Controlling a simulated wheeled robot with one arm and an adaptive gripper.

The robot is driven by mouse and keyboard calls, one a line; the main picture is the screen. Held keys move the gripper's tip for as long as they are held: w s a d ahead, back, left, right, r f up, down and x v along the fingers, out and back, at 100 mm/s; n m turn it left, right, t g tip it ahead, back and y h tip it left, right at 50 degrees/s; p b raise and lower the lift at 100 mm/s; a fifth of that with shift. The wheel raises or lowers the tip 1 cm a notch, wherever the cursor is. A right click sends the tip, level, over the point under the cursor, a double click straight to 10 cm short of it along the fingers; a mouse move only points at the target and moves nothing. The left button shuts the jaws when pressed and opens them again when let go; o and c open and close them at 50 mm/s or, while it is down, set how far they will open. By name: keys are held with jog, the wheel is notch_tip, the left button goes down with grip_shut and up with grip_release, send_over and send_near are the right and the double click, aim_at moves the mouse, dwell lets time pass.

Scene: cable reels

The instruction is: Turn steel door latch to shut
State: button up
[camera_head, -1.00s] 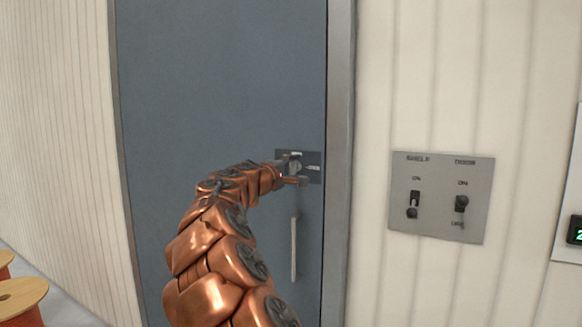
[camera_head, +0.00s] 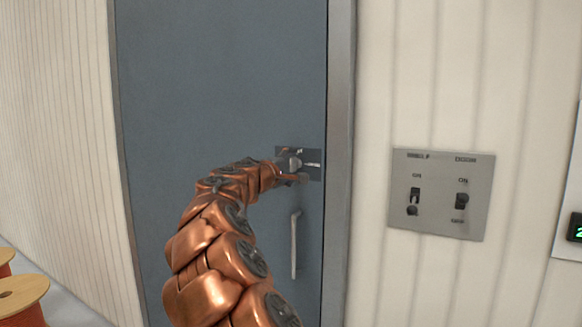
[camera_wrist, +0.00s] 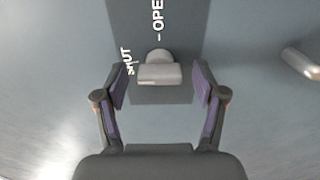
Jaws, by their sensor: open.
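The steel door latch (camera_wrist: 160,72) shows in the wrist view as a pale grey knob with a short bar, on a dark plate marked "SHUT" and "OPEN". Its bar lies across that picture, with one end near the "SHUT" mark. My gripper (camera_wrist: 160,88) is open, its two purple-padded fingers on either side of the latch bar, with gaps showing. In the head view my gripper (camera_head: 297,172) is at the dark latch plate (camera_head: 314,158) on the blue-grey door (camera_head: 220,80), and hides most of the latch.
A vertical door handle (camera_head: 294,245) is below the plate; it also shows in the wrist view (camera_wrist: 301,63). A switch panel (camera_head: 440,195) is on the wall to the right. Cable reels (camera_head: 22,300) stand at the lower left.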

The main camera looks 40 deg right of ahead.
jog(key=v, duration=1.2)
dwell(0.4)
jog(key=s+a+f+m+g+y+p, duration=0.2)
jog(key=s+a+f+m+y, duration=0.15)
jog(key=s+f, duration=0.35)
jog(key=s+a+f+m+g+y+p, duration=0.2)
jog(key=s+f+y, duration=0.25)
jog(key=s, duration=0.45)
jog(key=s+a+f+g+y+p, duration=0.1)
jog(key=s+a+f+y, duration=0.2)
jog(key=s+a+f, duration=0.2)
jog(key=s+a+f+n+g+y+p, duration=0.1)
jog(key=s+a+f+y, duration=0.2)
jog(key=a, duration=0.9)
jog(key=s+a+f+n+g+y+p, duration=0.1)
jog(key=s+a+f+y, duration=0.2)
jog(key=s+a+f, duration=0.5)
jog(key=s+a, duration=0.1)
jog(key=s, duration=0.2)
jog(key=shift+a+p, duration=0.25)
jog(key=shift+p, duration=0.1)
